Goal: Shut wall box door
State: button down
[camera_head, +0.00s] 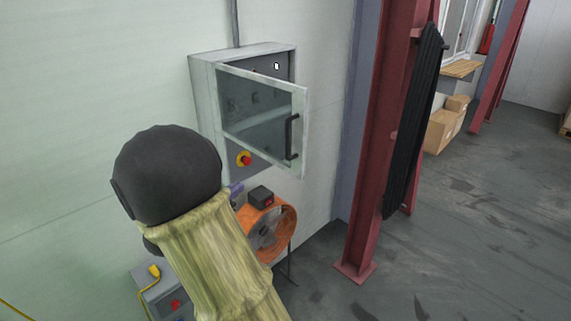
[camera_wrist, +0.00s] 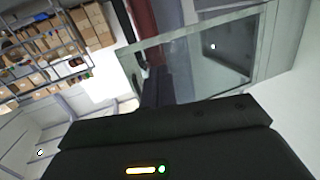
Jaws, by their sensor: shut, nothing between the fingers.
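The grey wall box (camera_head: 207,100) hangs on the pale wall. Its door (camera_head: 301,110), a light frame around a clear pane, is hinged at the left and stands ajar, its right edge swung out. A black bar handle (camera_head: 292,137) is on the door's right side. In the wrist view the door frame (camera_wrist: 190,32) and pane lie just beyond my gripper (camera_wrist: 155,92). My gripper is shut and empty; in the head view my arm hides it. Contact with the door cannot be told.
A red emergency button (camera_head: 245,159) is on the box's lower panel. An orange fan (camera_head: 284,218) stands below the box, with a grey box (camera_head: 158,290) at lower left. A red steel column (camera_head: 370,150) stands right.

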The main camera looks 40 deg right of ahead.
aim_at(294, 164)
jog(key=s+g, duration=0.1)
jog(key=s+r+m+g+h, duration=0.1)
jog(key=s+m+g+h, duration=0.1)
jog(key=g, duration=0.1)
jog(key=shift+s+d+r, duration=0.15)
jog(key=shift+s+r, duration=0.1)
jog(key=shift+r, duration=0.1)
jog(key=d+p, duration=0.2)
jog(key=d, duration=0.2)
jog(key=d+p, duration=0.2)
jog(key=d, duration=0.3)
jog(key=d+p, duration=0.1)
jog(key=d, duration=0.3)
jog(key=shift+w+d+r+p, duration=0.1)
jog(key=shift+w+d+p, duration=0.1)
jog(key=shift+w+p, duration=0.2)
jog(key=shift+d, duration=0.3)
